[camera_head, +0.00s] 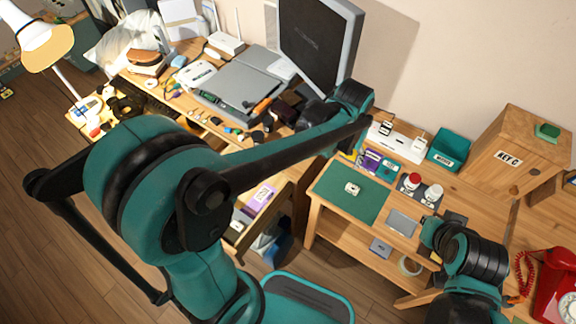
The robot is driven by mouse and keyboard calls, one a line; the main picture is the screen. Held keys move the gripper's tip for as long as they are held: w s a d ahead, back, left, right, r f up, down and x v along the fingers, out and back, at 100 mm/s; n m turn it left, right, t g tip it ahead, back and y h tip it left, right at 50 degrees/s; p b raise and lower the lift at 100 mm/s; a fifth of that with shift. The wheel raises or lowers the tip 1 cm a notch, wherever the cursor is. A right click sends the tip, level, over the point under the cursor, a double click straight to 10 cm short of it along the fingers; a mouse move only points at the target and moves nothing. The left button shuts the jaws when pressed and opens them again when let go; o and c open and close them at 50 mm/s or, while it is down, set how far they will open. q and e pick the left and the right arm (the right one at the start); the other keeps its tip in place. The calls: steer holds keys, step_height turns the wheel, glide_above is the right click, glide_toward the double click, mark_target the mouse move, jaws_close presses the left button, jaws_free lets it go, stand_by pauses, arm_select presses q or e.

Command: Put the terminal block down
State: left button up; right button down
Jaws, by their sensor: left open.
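A small white block (353,187), which looks like the terminal block, lies on the green mat (335,205) on the right-hand wooden desk. Nothing is holding it. My left arm reaches across the middle of the view. My left gripper (314,114) is open, dark and partly hidden by its wrist, below the monitor and up and left of the mat, apart from the block. My right arm shows at the lower right, beside the desk, but I cannot make out its gripper.
A monitor (318,45) and a grey flat device (238,85) stand on the cluttered left desk. A teal bin (449,150), a wooden key box (515,150), red and white-topped jars and a red phone (555,285) are on the right. The mat around the block is clear.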

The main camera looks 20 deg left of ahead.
arm_select(q)
steer(key=s+a+r+t, duration=0.2)
steer(key=s+a, duration=0.4)
steer(key=s+a+r+n+t, duration=0.1)
steer(key=s+a+r+t, duration=0.2)
steer(key=s+a, duration=0.3)
steer(key=shift+s+n, duration=0.3)
steer(key=shift+s, duration=0.35)
